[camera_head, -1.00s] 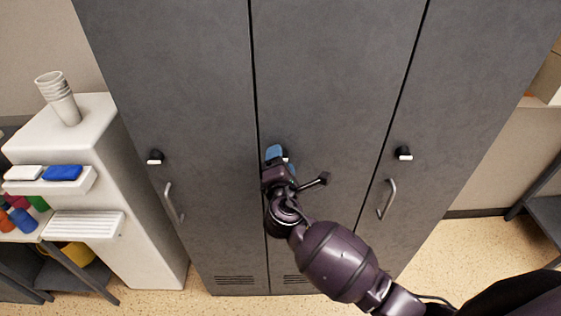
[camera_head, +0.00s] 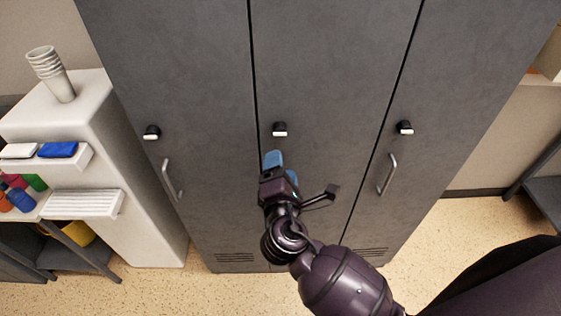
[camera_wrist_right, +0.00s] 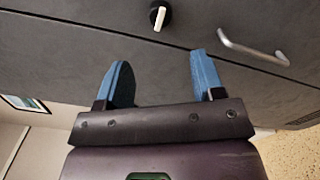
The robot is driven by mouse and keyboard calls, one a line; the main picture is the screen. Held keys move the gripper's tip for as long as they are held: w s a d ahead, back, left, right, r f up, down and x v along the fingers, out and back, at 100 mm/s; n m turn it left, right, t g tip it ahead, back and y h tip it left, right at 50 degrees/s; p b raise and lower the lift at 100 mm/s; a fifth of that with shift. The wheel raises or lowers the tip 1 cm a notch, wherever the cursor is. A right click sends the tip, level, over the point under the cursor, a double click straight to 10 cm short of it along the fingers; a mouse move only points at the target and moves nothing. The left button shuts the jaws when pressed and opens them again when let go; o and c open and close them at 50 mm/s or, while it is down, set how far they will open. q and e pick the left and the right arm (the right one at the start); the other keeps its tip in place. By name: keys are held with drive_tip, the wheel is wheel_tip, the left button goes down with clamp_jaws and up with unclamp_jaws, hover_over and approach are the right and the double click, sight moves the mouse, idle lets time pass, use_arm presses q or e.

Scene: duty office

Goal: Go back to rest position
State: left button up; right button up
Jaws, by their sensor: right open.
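My right gripper (camera_head: 274,160) is in front of the middle door of the grey locker (camera_head: 330,60), just below that door's black knob (camera_head: 280,129). In the right wrist view, its two blue fingers (camera_wrist_right: 158,80) are spread apart with nothing between them. The knob (camera_wrist_right: 159,16) shows beyond the fingertips, apart from them. The gripper hides the middle door's handle in the head view. My left gripper is not in view.
A white dispenser unit (camera_head: 150,190) with stacked cups (camera_head: 50,74) stands left of the locker. Colored bottles (camera_head: 20,190) are at the far left. A grey shelf (camera_head: 545,190) is at the right edge. Speckled floor lies open in front.

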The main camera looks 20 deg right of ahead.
idle(0.5)
wheel_tip(320, 180, down, 8)
drive_tip(key=m+g+y, duration=0.2)
drive_tip(key=m+y, duration=0.5)
drive_tip(key=m, duration=0.3)
drive_tip(key=s+d+f+m+g+h+b, duration=0.1)
drive_tip(key=s+d+f+m+g+h, duration=0.1)
drive_tip(key=s+d+f+m, duration=0.7)
drive_tip(key=s+d+f+g, duration=0.1)
drive_tip(key=s+d+f, duration=0.3)
drive_tip(key=s, duration=0.3)
drive_tip(key=shift+d+g, duration=0.4)
drive_tip(key=shift+s+f, duration=0.1)
